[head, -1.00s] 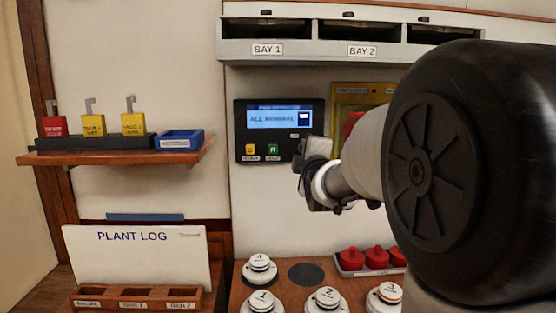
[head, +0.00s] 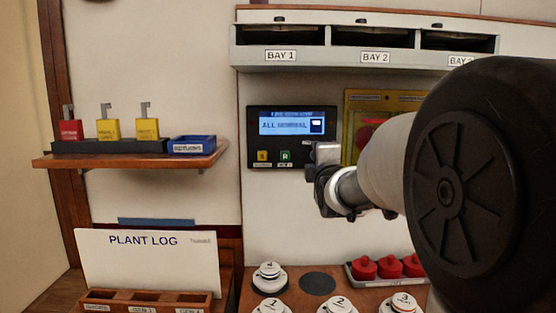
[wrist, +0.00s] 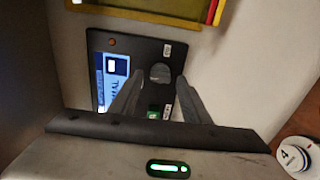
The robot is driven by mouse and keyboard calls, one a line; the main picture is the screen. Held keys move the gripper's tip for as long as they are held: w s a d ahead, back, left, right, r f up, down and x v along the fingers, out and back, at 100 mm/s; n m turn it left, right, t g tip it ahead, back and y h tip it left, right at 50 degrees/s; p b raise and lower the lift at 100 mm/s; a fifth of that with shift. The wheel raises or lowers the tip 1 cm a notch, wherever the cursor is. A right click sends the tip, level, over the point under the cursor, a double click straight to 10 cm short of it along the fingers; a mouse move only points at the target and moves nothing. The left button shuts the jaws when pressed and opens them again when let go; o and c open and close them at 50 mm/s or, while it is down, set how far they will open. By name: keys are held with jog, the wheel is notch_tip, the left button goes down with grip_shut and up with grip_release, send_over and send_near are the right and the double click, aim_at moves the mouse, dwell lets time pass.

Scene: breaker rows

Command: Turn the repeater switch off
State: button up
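A dark panel (head: 255,118) on the back wall has a lit blue display (head: 290,123) reading ALL NORMAL, with a yellow button (head: 262,156) and a green button (head: 285,156) below. I cannot read which part is named the repeater switch. My gripper (head: 323,152) is at the panel's lower right corner in the head view, hiding that part. In the wrist view, my gripper (wrist: 160,78) is open, its two fingers apart on either side of a round grey knob-like part (wrist: 160,72) on the panel. The green button (wrist: 153,109) shows between them. Contact cannot be told.
A yellow-framed box (head: 352,110) is right of the panel. Bays (head: 330,57) hang above. Numbered white knobs (head: 270,278) and a red-capped tray (head: 362,282) sit on the bench below. A shelf (head: 140,160) with padlocks is at left.

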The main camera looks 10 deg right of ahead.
jog(key=shift+s, duration=0.1)
jog(key=s+a, duration=0.1)
jog(key=s, duration=0.7)
jog(key=s+a+p, duration=0.1)
jog(key=s+a, duration=0.1)
jog(key=s, duration=0.7)
jog(key=shift+a, duration=0.25)
jog(key=s+a+f+m+g+y, duration=0.2)
jog(key=s+a+f+m+g, duration=0.2)
jog(key=s+f+m+g, duration=0.35)
jog(key=s+a+f+m+g+y, duration=0.1)
jog(key=s+a+f+m+g, duration=0.35)
jog(key=s+f+m, duration=0.5)
notch_tip(320, 180, up, 20)
jog(key=s+n+p, duration=0.1)
jog(key=p, duration=2)
jog(key=shift+s+a, duration=0.2)
jog(key=shift+s, duration=0.2)
